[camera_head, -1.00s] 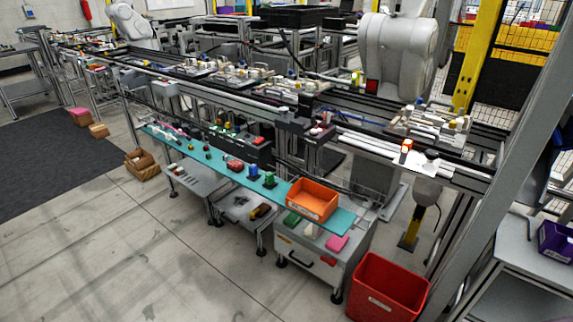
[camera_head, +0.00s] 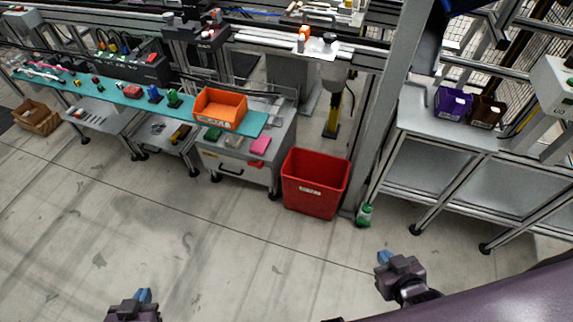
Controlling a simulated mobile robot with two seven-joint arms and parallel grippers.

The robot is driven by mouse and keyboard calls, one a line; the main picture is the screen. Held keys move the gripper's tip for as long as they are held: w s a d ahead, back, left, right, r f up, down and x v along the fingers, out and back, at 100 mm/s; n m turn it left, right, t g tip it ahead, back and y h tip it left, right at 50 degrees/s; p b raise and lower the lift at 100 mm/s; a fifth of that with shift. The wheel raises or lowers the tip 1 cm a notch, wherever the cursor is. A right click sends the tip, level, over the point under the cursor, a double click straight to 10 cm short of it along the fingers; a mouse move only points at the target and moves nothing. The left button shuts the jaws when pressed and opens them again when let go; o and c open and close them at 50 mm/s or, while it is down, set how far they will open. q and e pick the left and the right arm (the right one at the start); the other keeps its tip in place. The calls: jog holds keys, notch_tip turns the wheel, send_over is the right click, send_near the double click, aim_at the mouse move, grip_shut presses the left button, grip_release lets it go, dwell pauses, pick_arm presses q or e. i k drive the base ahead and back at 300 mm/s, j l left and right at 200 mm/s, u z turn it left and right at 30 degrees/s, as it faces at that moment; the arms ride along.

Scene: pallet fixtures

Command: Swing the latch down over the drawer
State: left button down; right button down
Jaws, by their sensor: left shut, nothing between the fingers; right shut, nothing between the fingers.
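The grey cabinet under the right end of the teal shelf has a drawer front (camera_head: 236,170) with a dark handle. The drawer looks closed. I cannot make out a latch on it at this size. My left gripper (camera_head: 143,296) is at the bottom edge left of centre, with blue fingertips, shut and empty. My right gripper (camera_head: 384,258) is at the lower right, shut and empty, below and right of the red bin. Both are over open floor, well apart from the drawer.
A red bin (camera_head: 314,190) stands right of the cabinet, near a grey post. An orange tray (camera_head: 220,108) rests on the teal shelf (camera_head: 110,90). A grey table (camera_head: 420,118) with purple and brown bins stands at the right. The floor in front is clear.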

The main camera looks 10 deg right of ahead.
aim_at(259, 165)
jog(key=i+j+u, duration=0.65)
jog(key=i, duration=0.15)
